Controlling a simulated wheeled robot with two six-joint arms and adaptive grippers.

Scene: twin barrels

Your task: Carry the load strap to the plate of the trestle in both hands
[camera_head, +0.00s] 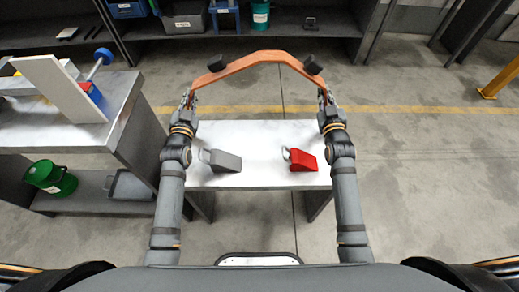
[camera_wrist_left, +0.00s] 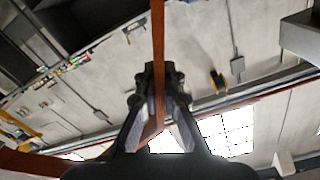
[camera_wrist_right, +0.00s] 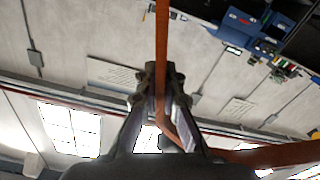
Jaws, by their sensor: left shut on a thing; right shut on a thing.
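The load strap (camera_head: 262,58) is an orange-brown arched band with two black blocks on it, held up in front of me. My left gripper (camera_head: 188,98) is shut on its left end, and my right gripper (camera_head: 326,98) is shut on its right end. In the left wrist view the strap (camera_wrist_left: 157,40) runs between the fingers (camera_wrist_left: 158,88). In the right wrist view the strap (camera_wrist_right: 162,40) also passes between the fingers (camera_wrist_right: 157,88). A bright metal plate (camera_head: 262,140) on dark legs, apparently the trestle, stands below and between my arms, nearer to me than the strap.
A grey wedge (camera_head: 224,161) and a red wedge (camera_head: 303,161), each with a handle, stand on the plate. A side bench (camera_head: 120,95) at left holds a white board (camera_head: 60,88); a green bucket (camera_head: 50,178) is below. Shelves (camera_head: 290,25) line the back.

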